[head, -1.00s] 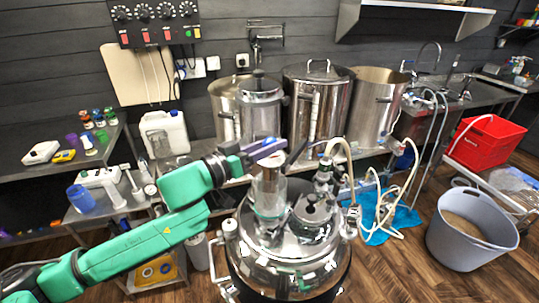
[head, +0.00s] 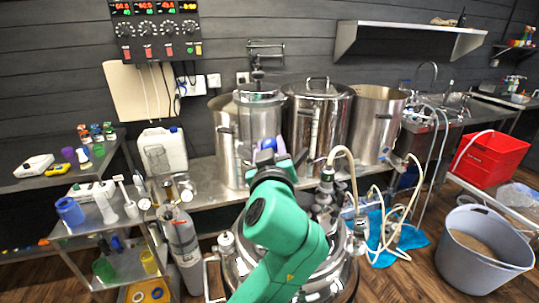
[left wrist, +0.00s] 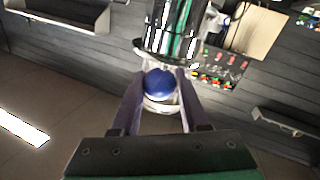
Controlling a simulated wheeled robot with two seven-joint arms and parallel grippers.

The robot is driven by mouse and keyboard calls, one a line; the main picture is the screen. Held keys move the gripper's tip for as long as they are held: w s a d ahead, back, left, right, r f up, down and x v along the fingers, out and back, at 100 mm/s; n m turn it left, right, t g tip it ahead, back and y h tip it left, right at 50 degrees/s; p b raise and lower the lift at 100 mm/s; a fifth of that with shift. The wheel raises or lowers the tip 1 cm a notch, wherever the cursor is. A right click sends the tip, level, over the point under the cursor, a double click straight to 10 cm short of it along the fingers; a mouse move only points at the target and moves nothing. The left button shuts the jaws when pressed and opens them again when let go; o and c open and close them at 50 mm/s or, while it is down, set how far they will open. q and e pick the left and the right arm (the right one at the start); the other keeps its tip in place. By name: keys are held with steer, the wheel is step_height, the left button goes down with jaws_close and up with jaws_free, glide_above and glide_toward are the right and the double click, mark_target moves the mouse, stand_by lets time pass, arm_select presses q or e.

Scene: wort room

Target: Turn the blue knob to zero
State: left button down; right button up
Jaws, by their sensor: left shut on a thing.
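The blue knob (left wrist: 159,84) is a rounded blue cap in the left wrist view, in front of a pale ring and a shiny metal cylinder. My left gripper (left wrist: 157,88) has its purple fingers on either side of the knob and is shut on it. In the head view a bit of the blue knob (head: 268,144) shows at the fingers of my left gripper (head: 269,152), above the steel vessel in the middle. My green arm hides much of the vessel there. Any scale or zero mark is too small to make out. My right gripper is out of view.
A steel vessel (head: 335,272) with fittings and hoses stands close in front. Steel pots (head: 318,118) line the bench behind. A control panel (head: 155,30) with lit displays hangs on the wall. A grey tub (head: 460,270) stands right, and a small cart (head: 85,222) left.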

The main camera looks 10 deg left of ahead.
arm_select(q)
steer(key=shift+r+n+g+y+b, duration=0.1)
steer(key=shift+n+g+y+b, duration=0.45)
steer(key=shift+n+y, duration=0.6)
steer(key=shift+r+m+y, duration=0.1)
steer(key=shift+m+y, duration=0.15)
steer(key=shift+y, duration=0.1)
steer(key=c, duration=0.5)
jaws_free()
steer(key=shift+o, duration=0.4)
steer(key=shift+w+f, duration=0.15)
steer(key=shift+f, duration=0.05)
